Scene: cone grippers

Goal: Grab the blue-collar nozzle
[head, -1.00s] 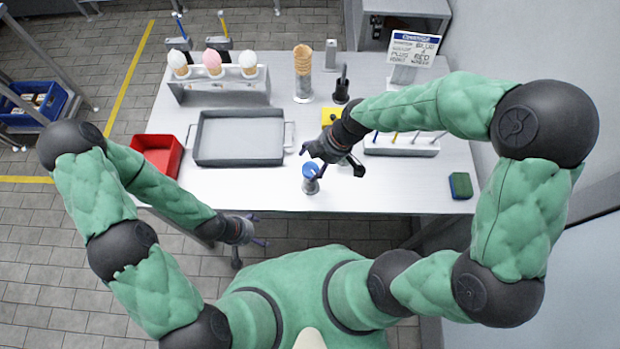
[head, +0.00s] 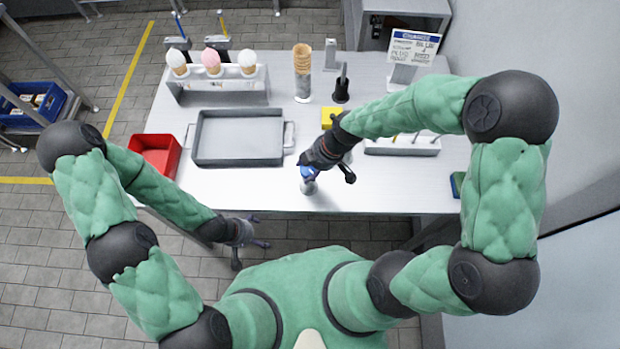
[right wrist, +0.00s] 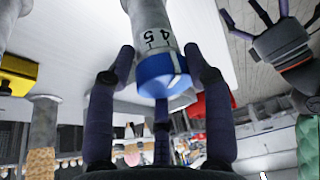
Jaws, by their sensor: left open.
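The blue-collar nozzle (head: 309,187) stands near the front edge of the white table, its top largely hidden by my right gripper (head: 309,169). In the right wrist view the nozzle (right wrist: 163,75) is a grey cylinder marked "45" with a blue collar. My right gripper's fingers (right wrist: 160,62) lie on both sides of the collar, with another finger behind it. Whether they press on it I cannot tell. My left gripper (head: 256,231) is open and empty, off the table's front edge at lower left, and shows in the right wrist view (right wrist: 268,22).
A grey tray (head: 240,161) and a red bin (head: 158,146) lie to the left. A cone rack (head: 216,91) stands behind the tray. A yellow block (head: 331,116), a white rack (head: 404,149) and a sign (head: 412,46) are behind or right. The front right of the table is mostly clear.

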